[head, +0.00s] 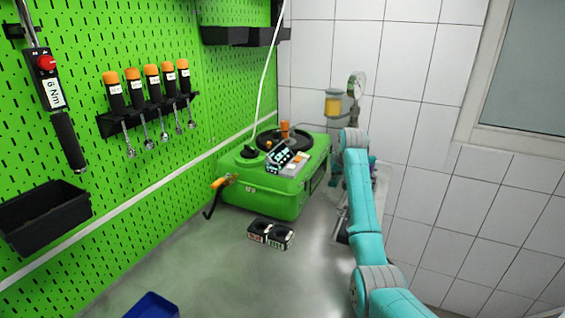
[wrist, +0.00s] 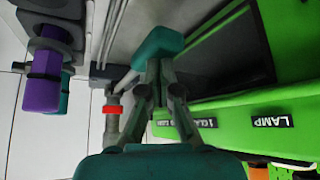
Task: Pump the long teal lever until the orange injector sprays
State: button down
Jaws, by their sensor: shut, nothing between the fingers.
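In the head view my teal arm covers much of the pump testbench. Its round gauge (head: 356,84) and a clear cup with orange-yellow contents (head: 333,103) show behind my arm. I cannot identify the orange injector. In the wrist view a purple fitting (wrist: 43,82) and a red ring on a grey pipe (wrist: 111,109) show left of my gripper.
A green case (head: 270,187) stands on the grey bench left of my arm, close to my gripper in the wrist view. A small black double holder (head: 270,235) lies in front of it. A blue bin (head: 152,306) is at the front. The bench between is clear.

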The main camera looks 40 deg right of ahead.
jog(key=shift+w+d+r, duration=0.1)
jog(key=shift+d+r, duration=0.1)
jog(key=shift+r, duration=1.45)
jog(key=shift+w+d+r, duration=0.1)
jog(key=shift+d+r, duration=0.1)
jog(key=shift+r, duration=1.4)
jog(key=shift+f, duration=0.15)
jog(key=shift+s+a+f, duration=0.1)
jog(key=shift+a+f, duration=0.1)
jog(key=shift+f, duration=1.35)
jog(key=shift+d+r, duration=0.2)
jog(key=shift+r, duration=4.5)
